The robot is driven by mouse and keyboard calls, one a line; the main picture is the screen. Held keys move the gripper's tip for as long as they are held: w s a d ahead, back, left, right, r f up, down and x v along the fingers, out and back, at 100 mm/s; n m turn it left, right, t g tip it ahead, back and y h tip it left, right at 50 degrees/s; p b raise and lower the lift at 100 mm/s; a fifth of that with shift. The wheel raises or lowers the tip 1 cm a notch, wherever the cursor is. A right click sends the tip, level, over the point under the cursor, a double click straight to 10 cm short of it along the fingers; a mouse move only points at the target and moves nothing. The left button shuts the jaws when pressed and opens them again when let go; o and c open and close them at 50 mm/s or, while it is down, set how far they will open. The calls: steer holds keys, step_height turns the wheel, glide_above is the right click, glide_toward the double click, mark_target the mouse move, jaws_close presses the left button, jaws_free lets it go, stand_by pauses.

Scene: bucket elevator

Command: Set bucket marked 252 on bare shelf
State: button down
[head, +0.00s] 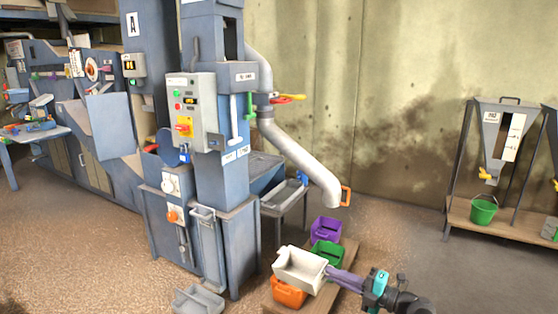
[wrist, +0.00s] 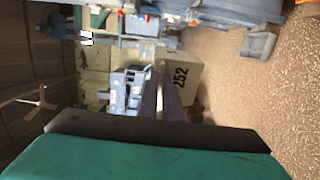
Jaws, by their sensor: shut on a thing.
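A cream bucket (head: 300,270) is held at the end of my gripper (head: 338,281), above a low wooden plank. In the wrist view the same bucket (wrist: 190,75) shows the black number 252, turned sideways. My gripper's fingers (wrist: 163,95) are shut on its near side. The bucket looks roughly upright in the head view and hides part of an orange bucket (head: 289,293) below it. I cannot pick out a bare shelf with certainty.
Green (head: 328,254) and purple (head: 326,229) buckets stand on the plank (head: 347,262). A pipe spout (head: 327,190) ends above them. The blue elevator (head: 225,160) is to the left. A hopper stand's wooden shelf (head: 462,212) at right holds a green pail (head: 483,210).

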steer(key=shift+r+p, duration=1.85)
steer(key=shift+p, duration=0.4)
